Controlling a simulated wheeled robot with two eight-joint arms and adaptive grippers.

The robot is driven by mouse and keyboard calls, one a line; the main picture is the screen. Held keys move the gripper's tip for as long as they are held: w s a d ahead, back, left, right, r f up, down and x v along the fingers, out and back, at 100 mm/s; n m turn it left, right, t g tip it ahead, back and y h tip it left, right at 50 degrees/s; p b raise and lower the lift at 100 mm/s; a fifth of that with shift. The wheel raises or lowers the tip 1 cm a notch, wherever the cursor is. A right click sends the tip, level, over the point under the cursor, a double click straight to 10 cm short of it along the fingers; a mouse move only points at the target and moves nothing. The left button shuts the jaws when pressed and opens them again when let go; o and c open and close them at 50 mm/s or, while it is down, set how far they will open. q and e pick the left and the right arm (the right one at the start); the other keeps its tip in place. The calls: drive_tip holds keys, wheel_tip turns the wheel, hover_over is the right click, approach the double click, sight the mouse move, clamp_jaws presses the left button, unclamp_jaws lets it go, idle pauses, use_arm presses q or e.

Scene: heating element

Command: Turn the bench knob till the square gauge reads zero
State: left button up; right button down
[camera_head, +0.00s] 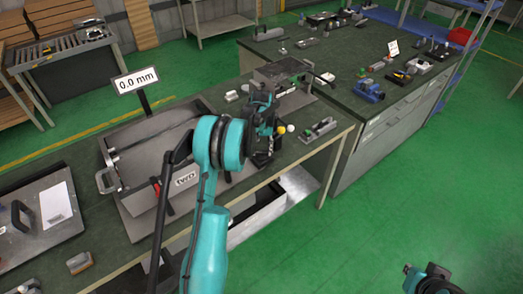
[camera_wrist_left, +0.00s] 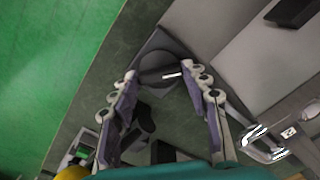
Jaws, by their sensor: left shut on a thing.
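The bench knob (camera_wrist_left: 158,68) is a dark round knob with a white mark, seen in the left wrist view between the fingertips of my left gripper (camera_wrist_left: 160,76). The fingers are closed on its two sides. In the head view my left gripper (camera_head: 262,112) is over the bench and hides the knob. A white rectangular display (camera_head: 136,80) on a dark post reads 0.0 mm; I take it for the gauge. My right gripper (camera_head: 426,280) shows partly at the lower right, away from the bench; its fingers are unclear.
A grey metal tray-like unit (camera_head: 125,205) stands on the bench left of my left gripper. A grey box device (camera_head: 283,72) and small parts (camera_head: 318,130) lie near the gripper. A second bench (camera_head: 340,60) with tools stands behind.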

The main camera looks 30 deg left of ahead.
sight(262, 152)
idle(0.3)
use_arm(q)
drive_tip(key=o, duration=1.2)
drive_tip(key=shift+c, duration=0.2)
wheel_tip(262, 152, up, 12)
